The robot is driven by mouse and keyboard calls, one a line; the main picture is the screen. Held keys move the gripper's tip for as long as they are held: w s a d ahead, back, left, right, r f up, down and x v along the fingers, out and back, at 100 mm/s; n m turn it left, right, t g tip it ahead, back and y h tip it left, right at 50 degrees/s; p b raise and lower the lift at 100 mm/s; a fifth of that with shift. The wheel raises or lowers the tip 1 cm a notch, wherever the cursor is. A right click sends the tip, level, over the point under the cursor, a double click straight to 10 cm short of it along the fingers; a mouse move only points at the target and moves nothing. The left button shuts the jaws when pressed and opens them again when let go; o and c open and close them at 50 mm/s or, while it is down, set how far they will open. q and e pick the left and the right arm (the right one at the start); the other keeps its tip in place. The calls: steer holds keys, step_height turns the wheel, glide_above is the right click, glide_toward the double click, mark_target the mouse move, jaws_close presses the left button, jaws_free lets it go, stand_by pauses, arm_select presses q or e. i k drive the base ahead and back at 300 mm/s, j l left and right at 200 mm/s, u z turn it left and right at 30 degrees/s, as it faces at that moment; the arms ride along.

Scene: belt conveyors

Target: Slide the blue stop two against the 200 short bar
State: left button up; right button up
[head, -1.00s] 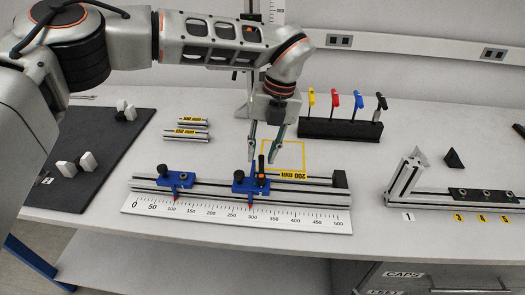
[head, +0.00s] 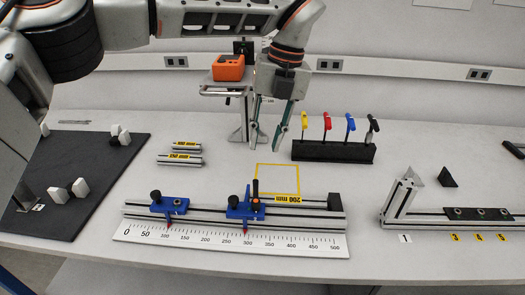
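Two blue stops sit on the silver rail behind a ruler (head: 200,238). Stop one (head: 167,206) has its red pointer near 100. Stop two (head: 240,208), with a black knob and an orange-banded black lever, has its pointer near 300. The 200 mm short bar (head: 287,198), with a yellow label, lies along the rail just right of stop two. I cannot tell whether they touch. My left gripper (head: 266,150) is open and empty, fingers pointing down, above and behind stop two near the yellow square outline. My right gripper is not in view.
Two shorter labelled bars (head: 181,160) lie behind the rail. A black rack (head: 333,151) holds several coloured hex keys. An angled profile assembly (head: 405,200) stands right. An orange box (head: 229,67) is at the back.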

mark_target(236, 209)
steer(key=k, duration=1)
